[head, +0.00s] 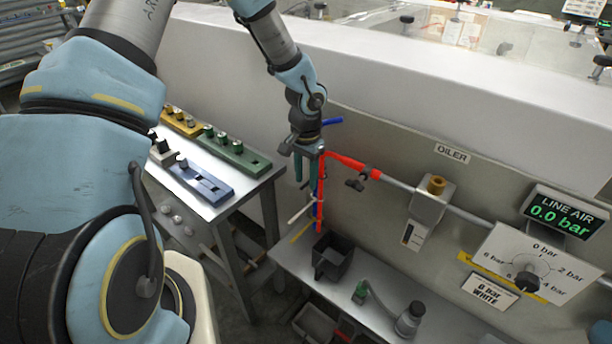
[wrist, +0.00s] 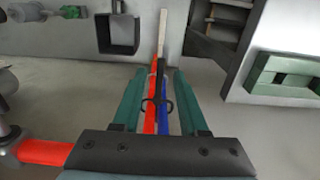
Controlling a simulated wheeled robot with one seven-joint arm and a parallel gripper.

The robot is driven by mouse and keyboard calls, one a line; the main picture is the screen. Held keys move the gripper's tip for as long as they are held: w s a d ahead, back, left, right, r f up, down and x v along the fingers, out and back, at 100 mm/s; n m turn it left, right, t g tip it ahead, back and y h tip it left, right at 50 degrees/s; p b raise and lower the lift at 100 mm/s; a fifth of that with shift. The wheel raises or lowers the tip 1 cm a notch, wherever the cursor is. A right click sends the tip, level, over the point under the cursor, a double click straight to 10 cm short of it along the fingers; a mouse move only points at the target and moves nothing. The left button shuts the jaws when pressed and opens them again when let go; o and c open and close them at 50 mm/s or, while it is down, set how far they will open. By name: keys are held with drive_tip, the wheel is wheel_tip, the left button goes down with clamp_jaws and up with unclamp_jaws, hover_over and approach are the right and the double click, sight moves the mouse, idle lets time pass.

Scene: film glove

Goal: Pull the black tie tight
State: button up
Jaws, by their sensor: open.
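My gripper (head: 307,180) points down beside the hanging red hose (head: 321,205) in the head view. Its teal fingers also show in the wrist view (wrist: 155,78), apart, with the red hose (wrist: 152,92) and blue hose (wrist: 166,118) running between them. The black tie (wrist: 160,82) shows in the wrist view as a dark strip with a small open loop near the hoses, between the fingers. Whether the loop goes fully around both hoses I cannot tell. The fingers do not appear closed on anything. In the head view the tie is too small to tell.
A pale thin stick (wrist: 163,30) projects beyond the hoses. A black open bin (head: 332,258) stands on the low shelf below. A side table (head: 222,212) with coloured blocks is at left. The oiler panel (head: 440,165) with pipe and valve is at right.

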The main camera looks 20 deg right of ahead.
drive_tip(key=shift+c, duration=0.4)
clamp_jaws()
idle(0.9)
